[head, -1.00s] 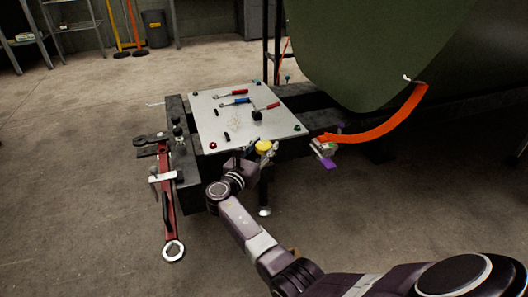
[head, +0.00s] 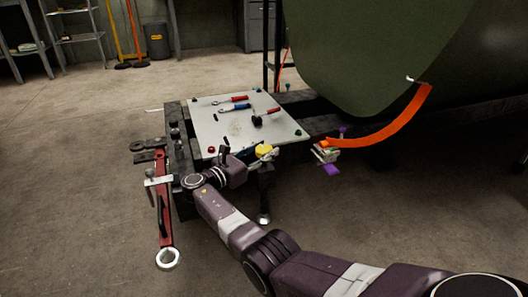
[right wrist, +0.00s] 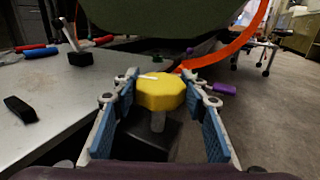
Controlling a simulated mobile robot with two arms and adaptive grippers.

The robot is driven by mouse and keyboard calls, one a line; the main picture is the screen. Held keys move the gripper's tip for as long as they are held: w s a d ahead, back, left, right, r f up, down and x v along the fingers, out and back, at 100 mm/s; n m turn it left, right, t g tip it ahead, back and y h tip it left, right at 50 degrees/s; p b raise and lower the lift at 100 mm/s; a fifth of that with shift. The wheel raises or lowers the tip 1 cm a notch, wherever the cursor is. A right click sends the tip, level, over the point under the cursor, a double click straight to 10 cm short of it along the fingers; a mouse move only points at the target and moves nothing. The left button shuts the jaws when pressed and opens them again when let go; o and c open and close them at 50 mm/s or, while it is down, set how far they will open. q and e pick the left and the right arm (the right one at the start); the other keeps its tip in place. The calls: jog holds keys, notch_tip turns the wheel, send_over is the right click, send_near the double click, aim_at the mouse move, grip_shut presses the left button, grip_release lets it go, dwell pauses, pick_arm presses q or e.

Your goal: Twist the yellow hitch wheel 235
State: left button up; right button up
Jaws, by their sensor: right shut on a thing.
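The yellow hitch wheel (head: 264,150) sits at the front edge of the metal plate, next to my right gripper (head: 257,154). In the right wrist view the faceted yellow wheel (right wrist: 158,91) stands on a grey stem, with a white mark on its top. My right gripper (right wrist: 159,98) has its blue-padded fingers on either side of the wheel and is shut on it. The pad contact is partly hidden by the fingers' angle. My left gripper is not in view.
The metal plate (head: 205,121) carries several tools, including a red-handled tool (head: 240,98) and a blue-handled one (head: 233,107). An orange strap (head: 392,125) curves under the green panel (head: 380,50). The floor in front is clear.

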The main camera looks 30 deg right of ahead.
aim_at(258, 154)
jog(key=o, duration=1.2)
jog(key=shift+f, duration=0.1)
jog(key=v, duration=0.7)
jog(key=shift+s+a, duration=0.1)
jog(key=shift+a, duration=0.15)
